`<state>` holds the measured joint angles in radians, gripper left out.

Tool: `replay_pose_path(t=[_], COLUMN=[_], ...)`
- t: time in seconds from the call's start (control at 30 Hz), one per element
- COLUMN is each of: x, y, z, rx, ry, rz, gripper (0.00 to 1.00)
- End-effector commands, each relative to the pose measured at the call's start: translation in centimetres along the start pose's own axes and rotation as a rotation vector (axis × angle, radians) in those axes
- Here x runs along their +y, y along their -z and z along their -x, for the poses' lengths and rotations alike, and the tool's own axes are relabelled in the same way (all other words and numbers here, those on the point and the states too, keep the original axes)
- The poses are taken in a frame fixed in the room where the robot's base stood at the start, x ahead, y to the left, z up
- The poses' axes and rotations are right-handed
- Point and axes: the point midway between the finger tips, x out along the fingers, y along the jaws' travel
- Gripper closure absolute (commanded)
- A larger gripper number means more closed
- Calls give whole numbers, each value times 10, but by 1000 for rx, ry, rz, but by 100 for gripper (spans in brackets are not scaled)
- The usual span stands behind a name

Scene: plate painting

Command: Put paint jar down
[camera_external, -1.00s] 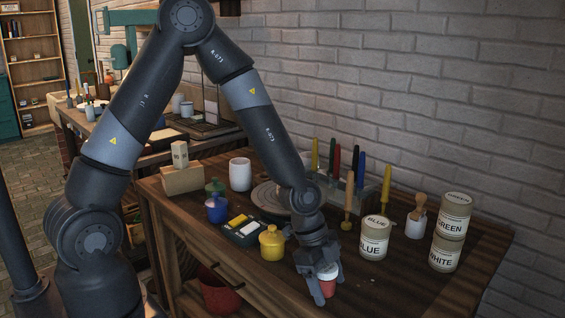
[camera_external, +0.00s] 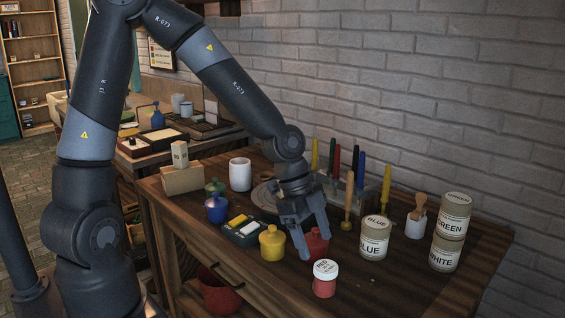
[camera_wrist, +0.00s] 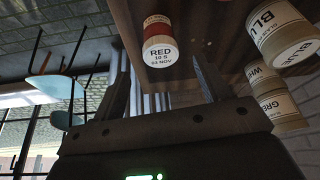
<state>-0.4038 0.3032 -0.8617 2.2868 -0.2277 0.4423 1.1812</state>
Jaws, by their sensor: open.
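The red paint jar (camera_external: 325,286) stands upright near the front edge of the wooden table (camera_external: 400,296). It has a white lid with dark lettering and a red body. My gripper (camera_external: 317,249) is open and empty, above and behind the jar, apart from it. In the wrist view the jar (camera_wrist: 160,42) shows beyond the spread fingers of my gripper (camera_wrist: 163,80), its lid reading "RED". A red pot (camera_external: 318,243) stands behind the jar, partly hidden by my fingers.
A yellow pot (camera_external: 272,243) stands left of the jar. The blue jar (camera_external: 374,240) is to the right, with the green jar (camera_external: 454,214) stacked on the white jar (camera_external: 446,254) farther right. Upright tools stand at the back. The table right of the red jar is clear.

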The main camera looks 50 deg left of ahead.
Motion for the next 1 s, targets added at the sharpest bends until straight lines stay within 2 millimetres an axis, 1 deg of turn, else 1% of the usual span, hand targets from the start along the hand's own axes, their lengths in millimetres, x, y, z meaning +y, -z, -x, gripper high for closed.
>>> replay_pose_path(t=[0.03, 0.23, 0.37, 0.47, 0.6, 0.67, 0.8, 0.87, 1.0], x=[0, 0, -1, -1, 3, 6, 18, 25, 45], y=[0, -2, -15, -32, -54, -63, -81, -89, -106], z=[4, 13, 28, 50, 90, 109, 153, 172, 214], rx=[-1, -11, -65, -124, -185, -198, -201, -191, -137], ry=[2, 7, 46, 104, 207, 253, 360, 404, 496], rz=[0, 10, 74, 170, 335, 408, 586, 664, 847], gripper=[30, 30, 30, 30, 30, 30, 30, 30, 30])
